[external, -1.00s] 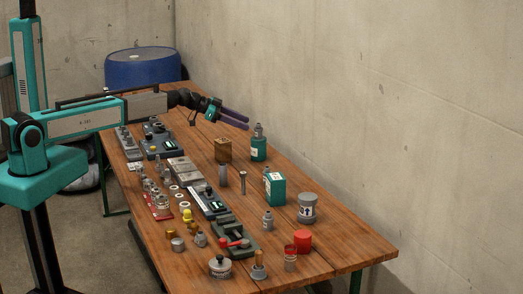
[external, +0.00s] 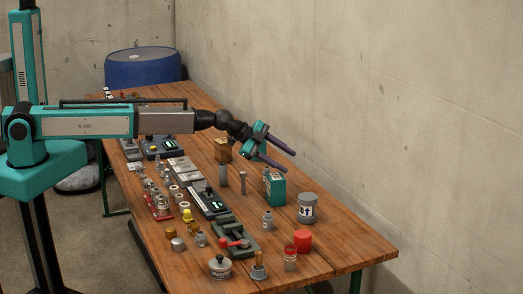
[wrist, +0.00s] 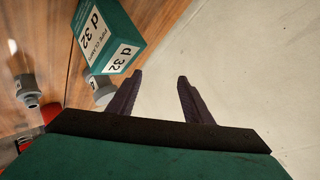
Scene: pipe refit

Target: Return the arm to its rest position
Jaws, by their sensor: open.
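My gripper (external: 287,156) is open and empty in the external view. It is held above the far right side of the wooden table, over the area behind the teal box. My arm reaches out nearly level from the left. In the wrist view, the two dark fingers (wrist: 157,92) stand apart with only pale wall or floor between them. A teal pipe clamp box (wrist: 107,32) marked "d 32" is at the upper left of that view, beside the left finger and not held.
The wooden table (external: 330,240) carries several fittings and tools. The teal box (external: 275,190), a grey labelled tub (external: 308,208) and a red cup (external: 302,240) stand on its right side. A concrete wall (external: 420,120) runs along the right. A blue drum (external: 143,68) stands behind.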

